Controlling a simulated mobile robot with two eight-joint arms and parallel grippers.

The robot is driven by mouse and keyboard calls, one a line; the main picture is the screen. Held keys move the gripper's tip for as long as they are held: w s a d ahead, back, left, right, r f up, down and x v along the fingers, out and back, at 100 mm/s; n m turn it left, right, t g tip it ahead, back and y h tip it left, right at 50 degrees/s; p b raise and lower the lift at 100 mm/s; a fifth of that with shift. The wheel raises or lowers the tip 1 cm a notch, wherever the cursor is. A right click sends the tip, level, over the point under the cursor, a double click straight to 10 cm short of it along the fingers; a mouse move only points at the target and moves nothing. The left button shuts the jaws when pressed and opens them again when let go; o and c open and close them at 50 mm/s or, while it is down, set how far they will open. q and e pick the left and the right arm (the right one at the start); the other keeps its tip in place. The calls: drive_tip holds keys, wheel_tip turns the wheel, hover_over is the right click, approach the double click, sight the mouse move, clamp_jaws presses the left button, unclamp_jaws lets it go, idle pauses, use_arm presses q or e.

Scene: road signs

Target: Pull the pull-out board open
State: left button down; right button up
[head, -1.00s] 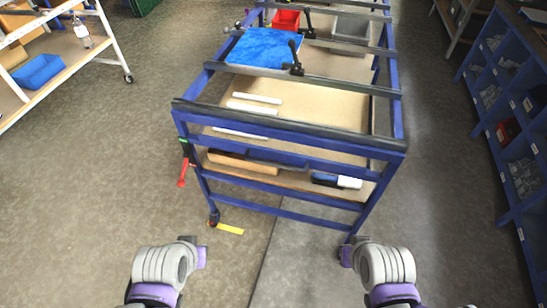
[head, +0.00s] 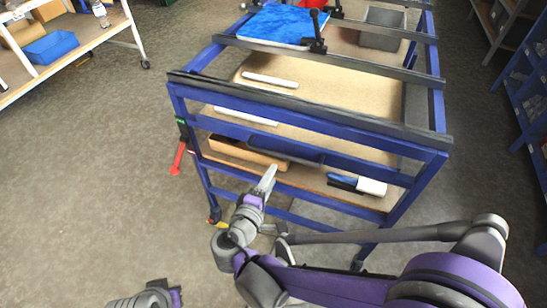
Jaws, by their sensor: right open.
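The blue-framed cart (head: 180,95) stands ahead of me. A beige board (head: 335,100) with white bars on it lies inside the frame, below dark cross rails; I cannot tell for sure whether this is the pull-out board. A dark blue bar (head: 270,148) runs along the near side, below the front rail. My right gripper (head: 267,180) is open and empty, in front of the cart's near side, close to its lower shelf. Contact with the cart cannot be made out. My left gripper (head: 172,297) is low at the bottom edge, partly cut off, away from the cart.
A brown box (head: 235,153) and a white-and-blue item (head: 371,187) lie on the lower shelf. A red-handled clamp (head: 178,158) hangs at the left corner. A blue panel (head: 282,25) lies on top. Shelving stands at both sides; the floor left of the cart is free.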

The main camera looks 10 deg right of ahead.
sight(283, 157)
drive_tip(key=b+x, duration=0.1)
drive_tip(key=x, duration=0.9)
drive_tip(key=shift+w+d, duration=0.2)
clamp_jaws()
idle(1.1)
